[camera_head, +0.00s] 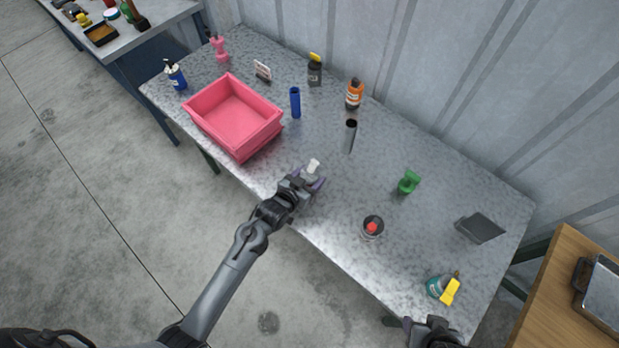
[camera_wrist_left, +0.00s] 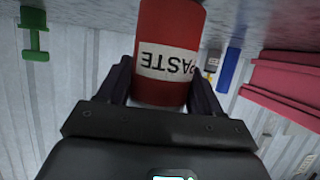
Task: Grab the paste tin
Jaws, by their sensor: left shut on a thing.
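The paste tin (camera_wrist_left: 168,55) is red with a white label reading PASTE, upside down in the left wrist view. It sits between the two dark fingers of my left gripper (camera_wrist_left: 163,88), which is shut on it. In the head view my left gripper (camera_head: 311,184) is over the table near its front edge. A small pale piece (camera_head: 313,166) shows at the fingers there; the tin's red side cannot be made out. My right gripper (camera_head: 425,326) is at the bottom edge, only partly in view, and its opening cannot be told.
A pink bin (camera_head: 213,131) stands left of my left gripper. A blue tube (camera_head: 295,103), grey tube (camera_head: 350,137), green object (camera_head: 408,182) and red-topped can (camera_head: 372,228) stand around.

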